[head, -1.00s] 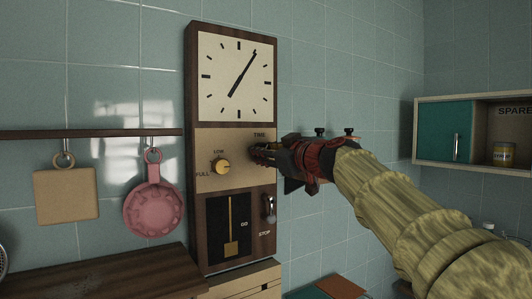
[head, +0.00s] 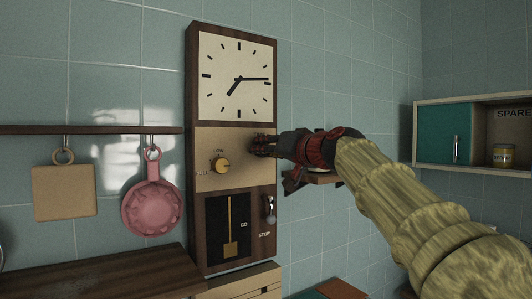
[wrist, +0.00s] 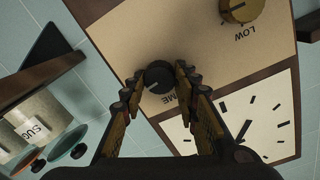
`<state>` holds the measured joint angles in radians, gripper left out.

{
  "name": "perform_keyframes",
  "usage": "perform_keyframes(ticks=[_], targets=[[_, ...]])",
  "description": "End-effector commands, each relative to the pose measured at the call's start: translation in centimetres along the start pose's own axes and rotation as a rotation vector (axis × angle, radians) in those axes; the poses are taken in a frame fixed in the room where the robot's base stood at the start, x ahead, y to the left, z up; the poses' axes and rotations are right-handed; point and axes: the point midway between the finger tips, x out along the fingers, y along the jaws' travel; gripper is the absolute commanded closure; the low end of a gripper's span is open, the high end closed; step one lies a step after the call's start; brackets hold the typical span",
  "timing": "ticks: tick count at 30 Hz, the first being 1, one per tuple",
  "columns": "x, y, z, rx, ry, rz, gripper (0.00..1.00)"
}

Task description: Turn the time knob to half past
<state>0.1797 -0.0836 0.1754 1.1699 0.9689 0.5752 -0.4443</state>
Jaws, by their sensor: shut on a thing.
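The tall wooden clock panel (head: 192,150) stands against the tiled wall. Its white clock face (head: 222,58) has the long hand pointing right at the quarter mark and the short hand pointing down-left, near seven. My gripper (head: 260,146) reaches in from the right and is shut on the time knob (wrist: 158,78). In the wrist view the dark round knob sits between my fingertips (wrist: 160,82), with its TIME label partly hidden by a finger. In the head view my fingers hide the knob. The clock face also shows in the wrist view (wrist: 280,140).
A yellow LOW/FULL knob (head: 220,166) sits just left of my fingers. A board (head: 64,192) and a pink pan (head: 151,207) hang left. A teal-doored cabinet (head: 445,132) is on the right.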

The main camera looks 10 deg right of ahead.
Motion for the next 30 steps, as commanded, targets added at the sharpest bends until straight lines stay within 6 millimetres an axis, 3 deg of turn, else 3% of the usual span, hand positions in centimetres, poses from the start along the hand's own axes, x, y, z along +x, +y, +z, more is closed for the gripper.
perform_keyframes(ticks=[30], targets=[[-0.05,0.17,-0.27,0.966,-0.038,-0.021,0.95]])
